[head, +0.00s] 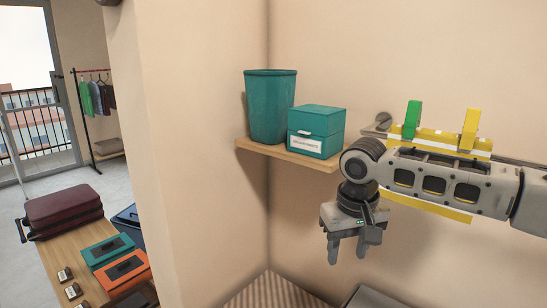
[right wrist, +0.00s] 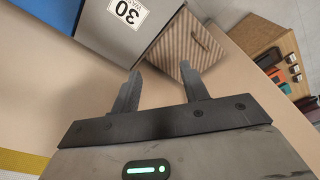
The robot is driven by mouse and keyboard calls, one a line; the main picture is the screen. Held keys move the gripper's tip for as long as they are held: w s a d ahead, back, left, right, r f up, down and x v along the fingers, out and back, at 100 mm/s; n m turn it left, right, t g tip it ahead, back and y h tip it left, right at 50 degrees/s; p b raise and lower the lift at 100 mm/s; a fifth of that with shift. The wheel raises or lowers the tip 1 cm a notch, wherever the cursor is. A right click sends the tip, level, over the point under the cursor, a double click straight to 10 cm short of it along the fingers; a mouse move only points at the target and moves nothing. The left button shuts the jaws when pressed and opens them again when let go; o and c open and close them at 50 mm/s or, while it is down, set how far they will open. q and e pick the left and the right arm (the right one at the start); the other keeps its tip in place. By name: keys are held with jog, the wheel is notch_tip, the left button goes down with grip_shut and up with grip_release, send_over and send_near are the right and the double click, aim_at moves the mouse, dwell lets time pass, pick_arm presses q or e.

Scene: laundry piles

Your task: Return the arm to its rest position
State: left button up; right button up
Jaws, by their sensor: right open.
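My right arm reaches in from the right edge of the head view, in front of the beige wall. My right gripper (head: 346,256) hangs below its wrist with the fingers pointing down, apart and empty. In the right wrist view its two dark fingers (right wrist: 160,88) stand apart with nothing between them. My left gripper is in neither view.
A wooden shelf (head: 243,146) on the wall holds a teal bin (head: 270,108) and a teal box (head: 317,131), just left of my right wrist. A striped surface (head: 266,292) and a grey box (right wrist: 125,30) marked 30 lie below. A wooden table (head: 60,265) holds cases at lower left.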

jog(key=s+a+f+n+t+y, duration=0.2)
jog(key=s+a+f+y, duration=0.25)
jog(key=a+f, duration=0.45)
jog(key=s+a+f+n+t+y, duration=0.1)
jog(key=s+a+f+y, duration=0.4)
jog(key=a+f, duration=0.4)
jog(key=s+d+f+m+t+h, duration=0.1)
jog(key=s+d+f+t+h, duration=0.1)
jog(key=s+d+f, duration=0.3)
jog(key=s+d+f+m+t+h, duration=0.1)
jog(key=s+d+f+t+h, duration=0.2)
jog(key=s+d, duration=0.7)
jog(key=d+f+h, duration=0.2)
jog(key=d, duration=0.2)
jog(key=shift+d+f+m+t, duration=0.15)
jog(key=shift+f+m+t, duration=0.15)
jog(key=shift+m, duration=0.1)
